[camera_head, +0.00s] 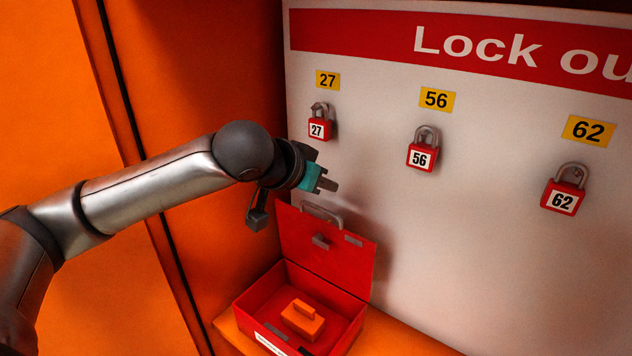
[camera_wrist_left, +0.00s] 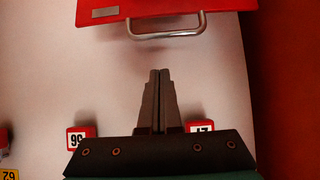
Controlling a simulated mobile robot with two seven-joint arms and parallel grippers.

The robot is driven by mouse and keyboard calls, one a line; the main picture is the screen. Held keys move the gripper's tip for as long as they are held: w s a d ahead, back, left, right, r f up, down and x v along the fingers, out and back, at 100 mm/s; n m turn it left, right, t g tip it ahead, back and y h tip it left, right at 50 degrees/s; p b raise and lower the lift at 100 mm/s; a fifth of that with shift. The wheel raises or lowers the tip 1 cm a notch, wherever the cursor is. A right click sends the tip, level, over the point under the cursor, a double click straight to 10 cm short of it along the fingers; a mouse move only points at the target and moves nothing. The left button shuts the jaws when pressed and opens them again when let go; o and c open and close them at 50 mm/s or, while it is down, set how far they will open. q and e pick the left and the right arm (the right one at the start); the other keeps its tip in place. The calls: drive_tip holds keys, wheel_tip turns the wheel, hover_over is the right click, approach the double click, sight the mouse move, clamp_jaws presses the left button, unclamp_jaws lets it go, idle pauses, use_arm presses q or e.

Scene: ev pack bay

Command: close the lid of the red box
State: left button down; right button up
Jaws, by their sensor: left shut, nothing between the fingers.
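The red box (camera_head: 346,304) stands on an orange ledge with its lid (camera_head: 327,250) raised upright at the back, a grey handle on the lid's top edge. My left gripper (camera_head: 330,185) is above the lid's top edge, shut and empty, apart from the lid. In the left wrist view the two fingers (camera_wrist_left: 158,75) are together, and the lid's grey handle (camera_wrist_left: 168,30) and red edge (camera_wrist_left: 165,8) lie just beyond the fingertips. My right gripper is in no view.
A white board (camera_head: 480,230) headed "Lock ou" stands behind. Red padlocks 27 (camera_head: 320,129), 56 (camera_head: 422,158) and 62 (camera_head: 562,197) hang on it under yellow labels. An orange wall (camera_head: 215,70) is on the left. The orange ledge (camera_head: 390,335) continues right of the box.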

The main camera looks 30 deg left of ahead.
sight(325, 210)
use_arm(q)
drive_tip(key=x, duration=0.5)
drive_tip(key=s, duration=0.3)
drive_tip(key=shift+a+f, duration=0.25)
drive_tip(key=shift+f, duration=0.15)
drive_tip(key=shift+s+f, duration=0.15)
drive_tip(key=shift+s, duration=0.25)
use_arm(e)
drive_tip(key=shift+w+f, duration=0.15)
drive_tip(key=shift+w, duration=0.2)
